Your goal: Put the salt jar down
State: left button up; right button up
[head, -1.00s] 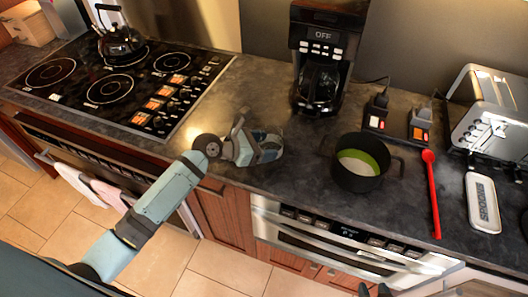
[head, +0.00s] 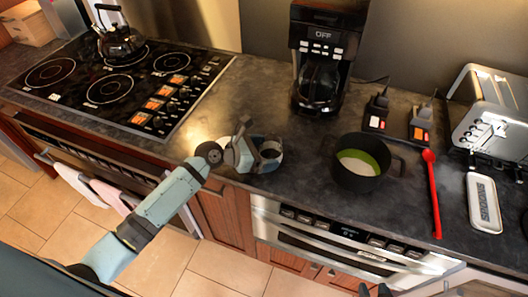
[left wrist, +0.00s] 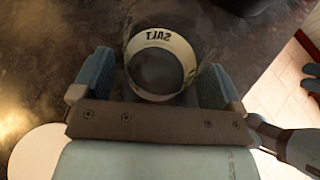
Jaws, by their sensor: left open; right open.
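The salt jar (left wrist: 164,52) is clear glass with a white SALT label and shows in the left wrist view between the two blue fingers of my left gripper (left wrist: 155,84). The fingers are open on either side of the jar. In the head view my left gripper (head: 262,154) is low over the counter (head: 300,150), left of the black pot, and mostly hides the jar. The jar appears to be at the counter surface; its base is hidden. Part of my right gripper (head: 375,290) shows at the bottom edge, in front of the oven drawer.
A black pot (head: 357,182) stands right of my left gripper, and a coffee maker (head: 322,70) behind. A red spoon (head: 432,195), a spoon rest (head: 484,203) and a toaster (head: 492,115) are at the right. The stovetop (head: 110,88) with a kettle (head: 121,42) is at the left.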

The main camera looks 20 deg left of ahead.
pick_arm(q)
jog(key=v, duration=1.1)
jog(key=shift+s+a+r, duration=0.15)
jog(key=shift+s+a, duration=0.05)
jog(key=shift+s, duration=0.15)
jog(key=s+f+m+y, duration=0.1)
jog(key=f+m, duration=0.1)
jog(key=s+d+f+m+y, duration=0.1)
jog(key=s+f+m, duration=0.1)
jog(key=f+m, duration=0.1)
jog(key=s+f+m, duration=0.1)
jog(key=f+m, duration=0.1)
jog(key=m, duration=0.1)
jog(key=shift+s+d+f+t+y, duration=0.2)
jog(key=shift+t+y, duration=0.1)
jog(key=shift+y, duration=0.1)
jog(key=s+d+f+m+y, duration=0.1)
jog(key=s+f+m, duration=0.2)
jog(key=m, duration=0.4)
jog(key=s+d+f+m+y, duration=0.1)
jog(key=s+d+f+m, duration=0.1)
jog(key=s+m, duration=0.3)
jog(key=s+d+f+m+t+y, duration=0.1)
jog(key=s+f+m, duration=0.2)
jog(key=m, duration=0.6)
jog(key=shift+s+d+f+m+y, duration=0.3)
jog(key=shift+s+d+m+y, duration=0.1)
jog(key=shift+s, duration=0.3)
